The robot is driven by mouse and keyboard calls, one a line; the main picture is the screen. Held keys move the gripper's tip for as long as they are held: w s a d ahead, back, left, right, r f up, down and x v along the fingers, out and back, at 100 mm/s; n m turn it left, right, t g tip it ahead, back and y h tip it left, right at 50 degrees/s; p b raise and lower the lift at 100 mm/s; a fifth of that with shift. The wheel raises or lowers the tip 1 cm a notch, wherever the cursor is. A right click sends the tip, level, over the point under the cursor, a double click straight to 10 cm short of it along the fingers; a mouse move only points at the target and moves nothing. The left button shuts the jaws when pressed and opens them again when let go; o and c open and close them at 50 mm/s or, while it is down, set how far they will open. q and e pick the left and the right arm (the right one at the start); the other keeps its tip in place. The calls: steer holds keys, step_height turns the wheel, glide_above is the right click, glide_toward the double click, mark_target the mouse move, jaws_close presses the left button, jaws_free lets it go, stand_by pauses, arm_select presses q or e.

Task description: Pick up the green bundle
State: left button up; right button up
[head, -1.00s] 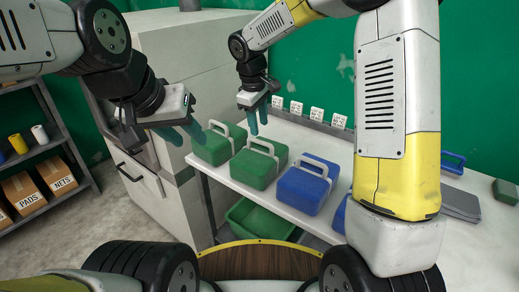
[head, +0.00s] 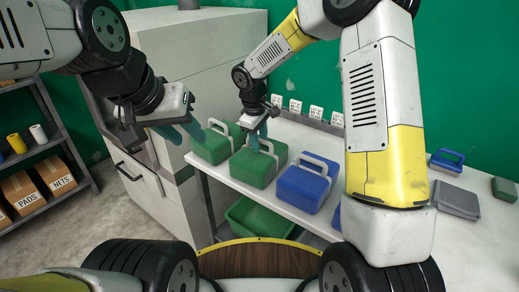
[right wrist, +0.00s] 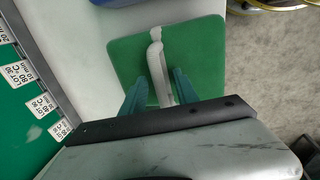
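Two green bundles with pale carry handles sit on the white bench: one at the left end (head: 211,149) and one to its right (head: 252,169), beside a blue bundle (head: 306,187). My right gripper (head: 258,138) is just above the right-hand green bundle, at its handle. In the right wrist view this green bundle (right wrist: 203,60) lies below my right gripper (right wrist: 158,76). Its teal fingers are apart, one on each side of the pale handle (right wrist: 157,62). My left gripper (head: 190,131) is in the air left of the bundles, seemingly empty; its finger gap is unclear.
A green bin (head: 258,219) is under the bench. A grey cabinet (head: 190,60) stands at the left. A small blue tray (head: 447,160), a grey folded stack (head: 457,200) and a dark green block (head: 505,188) are at the right. White label cards (head: 316,112) line the bench's back.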

jaws_close()
steer(key=shift+r, duration=0.1)
stand_by(1.1)
